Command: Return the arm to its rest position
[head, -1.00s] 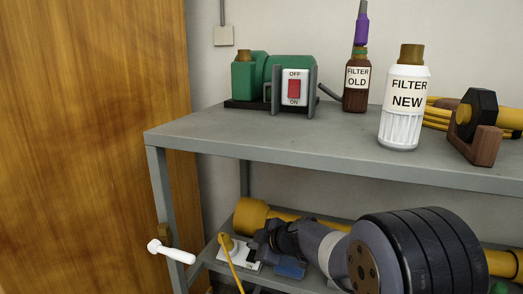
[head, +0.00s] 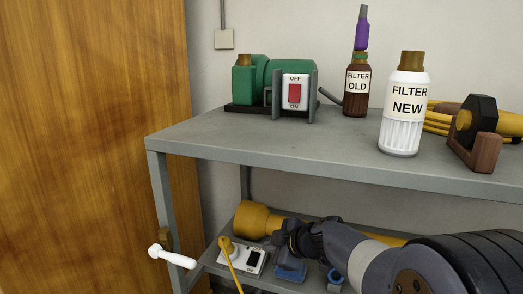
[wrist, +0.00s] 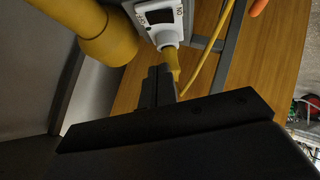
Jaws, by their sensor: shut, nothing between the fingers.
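My arm reaches in from the lower right of the head view, in front of the lower shelf. My gripper (head: 278,240) is at its left end, beside the white switch box (head: 254,262) with a yellow plug and cord. In the wrist view my gripper (wrist: 160,74) has its dark fingers together with nothing between them. The switch box (wrist: 160,14) and its yellow plug (wrist: 171,62) show just beyond the fingertips there. I cannot tell whether the fingers touch the plug.
A yellow pipe (head: 254,219) lies behind my gripper. The grey shelf top (head: 300,140) above carries a green pump (head: 262,80), an old filter (head: 356,90), a new filter (head: 405,110) and a dark clamp piece (head: 478,125). A white handle (head: 172,257) sticks out left.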

